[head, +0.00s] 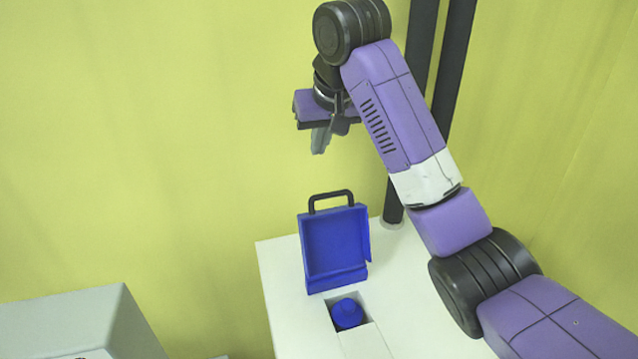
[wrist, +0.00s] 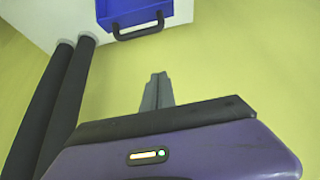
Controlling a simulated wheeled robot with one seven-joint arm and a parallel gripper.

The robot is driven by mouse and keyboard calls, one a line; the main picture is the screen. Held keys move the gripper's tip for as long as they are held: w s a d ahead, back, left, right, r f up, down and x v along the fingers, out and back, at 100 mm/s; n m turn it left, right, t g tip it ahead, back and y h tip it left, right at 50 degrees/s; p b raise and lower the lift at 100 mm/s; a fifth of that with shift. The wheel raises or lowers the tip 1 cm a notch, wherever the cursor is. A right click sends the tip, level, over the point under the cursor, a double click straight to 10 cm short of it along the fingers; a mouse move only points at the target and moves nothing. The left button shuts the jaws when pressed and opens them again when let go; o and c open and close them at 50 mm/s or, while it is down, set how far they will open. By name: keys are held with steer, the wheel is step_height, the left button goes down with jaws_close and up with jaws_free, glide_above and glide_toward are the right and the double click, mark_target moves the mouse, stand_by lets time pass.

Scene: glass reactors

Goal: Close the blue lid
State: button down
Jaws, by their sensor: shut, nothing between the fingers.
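The blue lid (head: 334,246) stands upright, open, on the white cabinet top, with a black handle (head: 331,197) along its upper edge. A square opening in front of it holds a round blue cap (head: 347,313). My gripper (head: 319,140) is above the lid and apart from it, fingers pointing down, shut and empty. In the wrist view, the lid (wrist: 135,12) and its black handle (wrist: 139,27) show at the top edge, beyond the shut fingertips (wrist: 158,78). Part of the lid is cut off there.
The white cabinet top (head: 285,270) has free room around the lid. Two dark vertical posts (head: 395,195) rise behind the lid to its right; they also show in the wrist view (wrist: 60,90). A grey box (head: 75,315) stands at the lower left.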

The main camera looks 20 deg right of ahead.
step_height(320, 180, down, 10)
steer(key=p, duration=0.3)
steer(key=shift+w+p, duration=0.25)
steer(key=shift+p, duration=0.1)
stand_by(0.3)
stand_by(0.3)
